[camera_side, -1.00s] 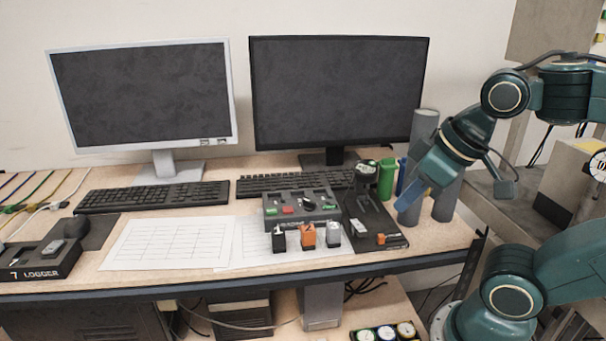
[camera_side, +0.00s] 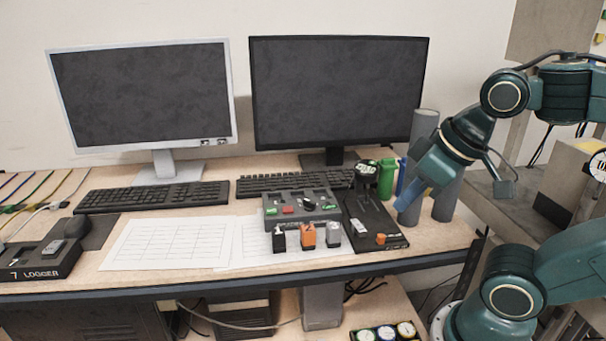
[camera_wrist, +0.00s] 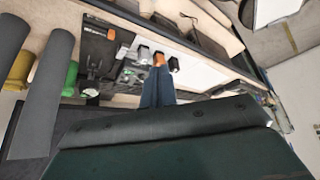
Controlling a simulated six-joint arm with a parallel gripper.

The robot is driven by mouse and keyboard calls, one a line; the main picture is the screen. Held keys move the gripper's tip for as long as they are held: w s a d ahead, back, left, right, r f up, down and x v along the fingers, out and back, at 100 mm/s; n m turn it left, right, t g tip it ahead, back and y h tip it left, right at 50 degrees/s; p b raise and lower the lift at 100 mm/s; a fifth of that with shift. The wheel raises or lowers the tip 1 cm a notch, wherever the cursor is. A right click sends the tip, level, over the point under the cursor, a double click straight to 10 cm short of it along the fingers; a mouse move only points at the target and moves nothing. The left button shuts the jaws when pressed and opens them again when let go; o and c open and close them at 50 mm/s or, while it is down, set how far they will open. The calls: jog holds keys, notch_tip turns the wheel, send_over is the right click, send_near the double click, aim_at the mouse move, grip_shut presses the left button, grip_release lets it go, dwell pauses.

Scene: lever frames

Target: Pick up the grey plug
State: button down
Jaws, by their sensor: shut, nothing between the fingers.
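The grey plug (camera_side: 333,234) stands at the right end of a short row on the desk, beside the orange plug (camera_side: 308,236) and the black plug (camera_side: 279,239). In the wrist view the grey plug (camera_wrist: 143,53) is left of the orange plug (camera_wrist: 158,60). My gripper (camera_side: 404,203) is to the right of the row and higher, clear of the plugs. Its blue fingers (camera_wrist: 158,88) are shut with nothing between them. In the wrist view they overlap the picture just below the orange plug.
A black fixture (camera_side: 378,222) with an orange piece lies between the plugs and my gripper. A grey control box (camera_side: 272,213) stands behind the plugs. A green cylinder (camera_side: 386,180) and grey cylinders (camera_side: 447,200) stand near my gripper. Paper sheets (camera_side: 165,243) lie flat to the left.

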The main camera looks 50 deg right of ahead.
dwell(0.4)
jog(key=c, duration=1)
grip_release()
jog(key=shift+c, duration=0.2)
jog(key=w+d+f+n+g+y, duration=0.2)
jog(key=w+d+f+n+y, duration=0.1)
jog(key=w+d+n, duration=0.6)
jog(key=w+d+f, duration=0.1)
jog(key=w, duration=0.2)
jog(key=shift+w+f, duration=0.2)
jog(key=shift+w, duration=0.15)
jog(key=shift+d+f, duration=0.1)
